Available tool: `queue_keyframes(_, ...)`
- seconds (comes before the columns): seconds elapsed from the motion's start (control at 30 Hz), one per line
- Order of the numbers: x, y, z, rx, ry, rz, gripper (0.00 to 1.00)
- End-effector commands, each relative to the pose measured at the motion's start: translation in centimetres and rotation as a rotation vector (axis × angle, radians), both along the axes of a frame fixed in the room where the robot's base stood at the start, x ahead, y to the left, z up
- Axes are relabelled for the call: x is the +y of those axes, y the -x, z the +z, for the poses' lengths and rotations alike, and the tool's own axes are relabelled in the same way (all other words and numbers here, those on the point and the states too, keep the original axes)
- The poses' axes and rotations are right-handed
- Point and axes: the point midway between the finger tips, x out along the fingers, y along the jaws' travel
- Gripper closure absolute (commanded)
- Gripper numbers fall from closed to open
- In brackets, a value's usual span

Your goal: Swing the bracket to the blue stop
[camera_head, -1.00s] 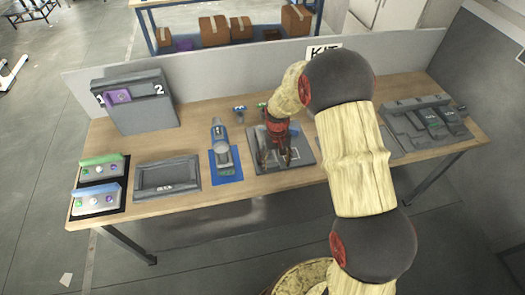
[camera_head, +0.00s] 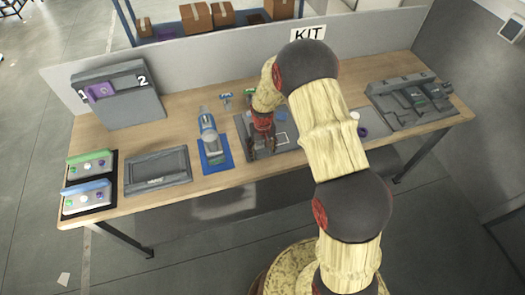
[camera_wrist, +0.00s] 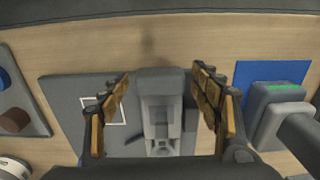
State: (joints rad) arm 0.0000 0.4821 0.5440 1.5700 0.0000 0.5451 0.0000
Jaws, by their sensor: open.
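My gripper (camera_head: 262,148) is over a grey plate (camera_head: 243,122) near the middle of the table. In the wrist view my gripper (camera_wrist: 160,112) is open, with one finger on each side of a grey upright fixture (camera_wrist: 160,90). Gaps show between the fingers and this fixture. A white square outline (camera_wrist: 122,108) is marked on the plate beside it. I cannot tell for sure which part is the bracket. No blue stop can be made out; the blue disc (camera_wrist: 4,78) at the wrist view's left edge is cut off.
A grey device (camera_head: 208,135) stands on a blue mat (camera_head: 223,164) left of my gripper. Further left are a dark tray (camera_head: 158,188) and two button panels (camera_head: 88,195). A numbered box (camera_head: 118,100) stands at the back left, grey equipment (camera_head: 405,98) at the right.

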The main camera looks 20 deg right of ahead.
Motion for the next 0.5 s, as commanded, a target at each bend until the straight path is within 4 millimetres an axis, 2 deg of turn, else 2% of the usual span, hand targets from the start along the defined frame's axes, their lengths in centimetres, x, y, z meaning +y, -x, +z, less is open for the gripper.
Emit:
queue_keyframes(0.13, 0.00, 0.01, 0.01, 0.000, 0.000, 0.000, 0.36)
queue_keyframes(0.5, 0.00, 0.02, 0.02, 0.000, 0.000, 0.000, 0.57)
